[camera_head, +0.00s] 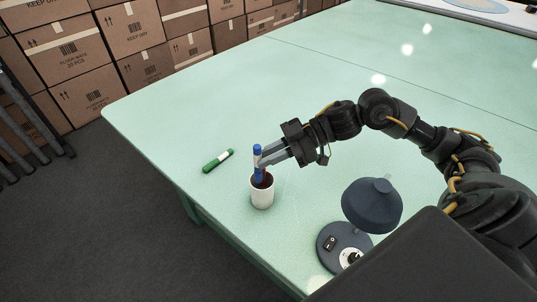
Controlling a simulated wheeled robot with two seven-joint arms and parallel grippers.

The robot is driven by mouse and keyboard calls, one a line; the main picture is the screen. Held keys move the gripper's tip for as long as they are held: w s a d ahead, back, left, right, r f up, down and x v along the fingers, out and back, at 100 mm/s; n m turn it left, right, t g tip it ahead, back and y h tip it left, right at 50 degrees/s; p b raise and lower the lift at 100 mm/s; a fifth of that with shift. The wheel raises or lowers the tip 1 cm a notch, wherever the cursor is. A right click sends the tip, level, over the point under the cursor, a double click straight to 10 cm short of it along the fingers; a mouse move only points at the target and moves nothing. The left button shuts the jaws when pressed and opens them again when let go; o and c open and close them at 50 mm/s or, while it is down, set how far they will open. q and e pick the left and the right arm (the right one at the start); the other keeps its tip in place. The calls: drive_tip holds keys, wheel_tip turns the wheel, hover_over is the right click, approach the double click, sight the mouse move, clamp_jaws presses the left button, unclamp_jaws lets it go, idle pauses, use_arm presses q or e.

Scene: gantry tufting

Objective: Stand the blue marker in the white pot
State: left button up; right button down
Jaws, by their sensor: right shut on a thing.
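The blue marker (257,151) is upright, its blue cap at the top. Its lower end is inside the mouth of the white pot (262,196), whose inside looks dark red. My right gripper (262,161) reaches in from the right, just above the pot's rim, and is shut on the blue marker. The pot stands upright on the green table. Whether the marker's lower end touches the pot's bottom is hidden by the pot wall. My left gripper is not in view.
A green marker (218,160) lies on the green table (330,75) left of the pot, near the table's left edge. A dark blue lamp (371,204) stands right of the pot, below my right arm. Stacked cardboard boxes (130,28) stand beyond the table. The table's far part is clear.

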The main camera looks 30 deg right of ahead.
sight(262, 172)
wheel_tip(262, 172, down, 5)
drive_tip(key=shift+r+b, duration=0.2)
drive_tip(key=shift+b, duration=0.85)
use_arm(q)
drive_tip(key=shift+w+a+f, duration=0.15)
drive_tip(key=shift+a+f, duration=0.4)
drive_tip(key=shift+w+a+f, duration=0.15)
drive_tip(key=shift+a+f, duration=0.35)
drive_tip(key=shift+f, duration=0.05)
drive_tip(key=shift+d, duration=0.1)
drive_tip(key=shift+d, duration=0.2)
use_arm(e)
drive_tip(key=c, duration=1.3)
unclamp_jaws()
drive_tip(key=shift+d, duration=0.1)
